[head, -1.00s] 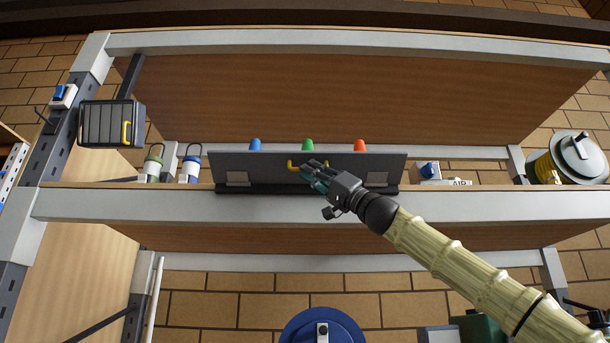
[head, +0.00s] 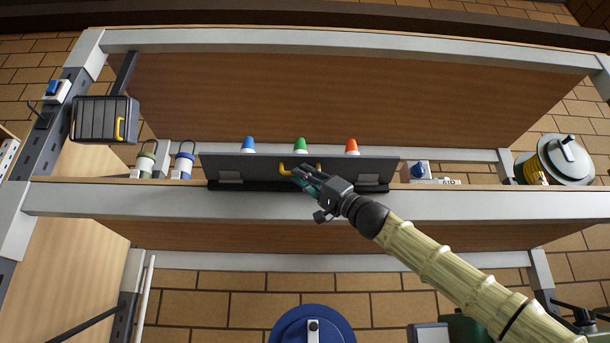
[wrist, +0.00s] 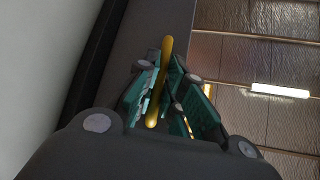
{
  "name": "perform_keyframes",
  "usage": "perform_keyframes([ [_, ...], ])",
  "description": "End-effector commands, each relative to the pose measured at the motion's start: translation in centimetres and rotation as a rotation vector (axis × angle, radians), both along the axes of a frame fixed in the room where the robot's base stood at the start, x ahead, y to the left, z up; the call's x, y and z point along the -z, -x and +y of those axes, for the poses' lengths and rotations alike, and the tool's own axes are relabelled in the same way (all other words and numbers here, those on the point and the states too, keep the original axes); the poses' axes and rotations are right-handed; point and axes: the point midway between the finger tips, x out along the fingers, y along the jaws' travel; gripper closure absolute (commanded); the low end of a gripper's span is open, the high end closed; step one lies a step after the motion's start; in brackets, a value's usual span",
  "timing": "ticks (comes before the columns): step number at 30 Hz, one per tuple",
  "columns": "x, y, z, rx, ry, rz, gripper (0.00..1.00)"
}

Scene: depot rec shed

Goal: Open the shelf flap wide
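The shelf flap (head: 362,167) is a long dark grey panel along the front of the middle shelf, with hinge plates low at both ends. It leans out toward me, partly open. Its yellow handle (head: 285,169) is near the middle. My gripper (head: 298,174) is at the handle, reaching in from the lower right. In the wrist view the yellow handle (wrist: 160,85) lies between the teal finger pads, which look closed on it. The gripper covers part of the handle in the head view.
Blue (head: 248,145), green (head: 300,145) and red (head: 351,146) capped items stand behind the flap. Two canisters (head: 184,162) stand left of it, and a small blue-and-white item (head: 420,170) right. A hose reel (head: 555,160) is far right. A dark box (head: 105,120) hangs at the left post.

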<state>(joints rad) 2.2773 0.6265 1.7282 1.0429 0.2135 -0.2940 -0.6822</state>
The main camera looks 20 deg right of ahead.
Motion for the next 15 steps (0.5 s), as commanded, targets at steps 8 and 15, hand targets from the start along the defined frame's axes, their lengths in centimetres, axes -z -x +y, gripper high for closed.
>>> perform_keyframes([
  [8, 0.08, -0.21, -0.19, 0.004, -0.002, 0.002, 0.68],
  [15, 0.08, -0.07, -0.18, 0.002, -0.001, 0.001, 0.68],
])
